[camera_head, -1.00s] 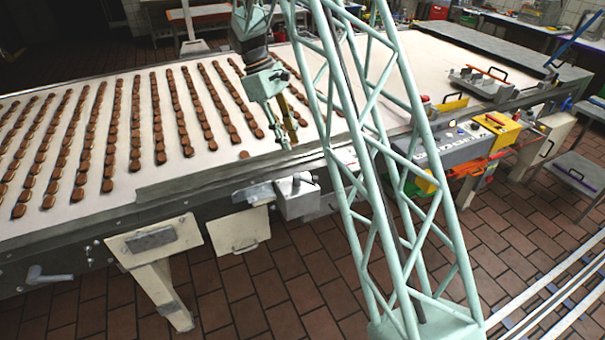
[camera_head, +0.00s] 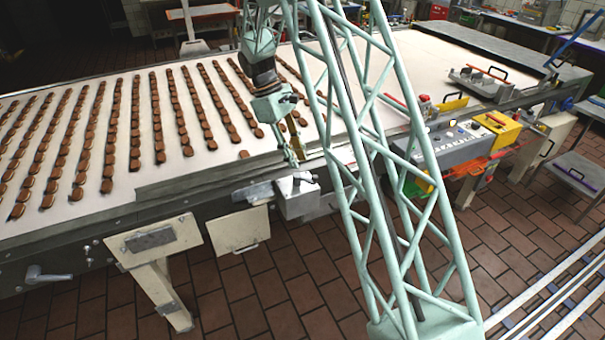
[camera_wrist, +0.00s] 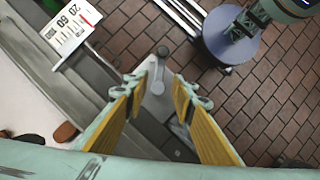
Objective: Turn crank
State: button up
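The grey crank (camera_wrist: 158,80) shows in the wrist view, with a round hub and a short arm ending in a knob. It lies between the yellow-padded fingers of my gripper (camera_wrist: 158,92), which are spread wide with a gap on each side. In the head view my gripper (camera_head: 296,150) points down at the front edge of the conveyor table, just above a grey metal box (camera_head: 297,198). A small dark fitting on top of this box is too small to make out. The fingers hold nothing.
Rows of brown biscuits (camera_head: 135,125) cover the conveyor's left part. A white scale plate (camera_wrist: 72,30) with numbers and a red mark sits beside the crank. A control panel (camera_head: 460,142) stands to the right. Another grey handle (camera_head: 45,275) is at lower left.

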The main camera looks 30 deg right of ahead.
aim_at(305, 178)
jog(key=shift+x, duration=3.25)
jog(key=shift+w, duration=0.1)
jog(key=shift+c, duration=0.2)
grip_shut()
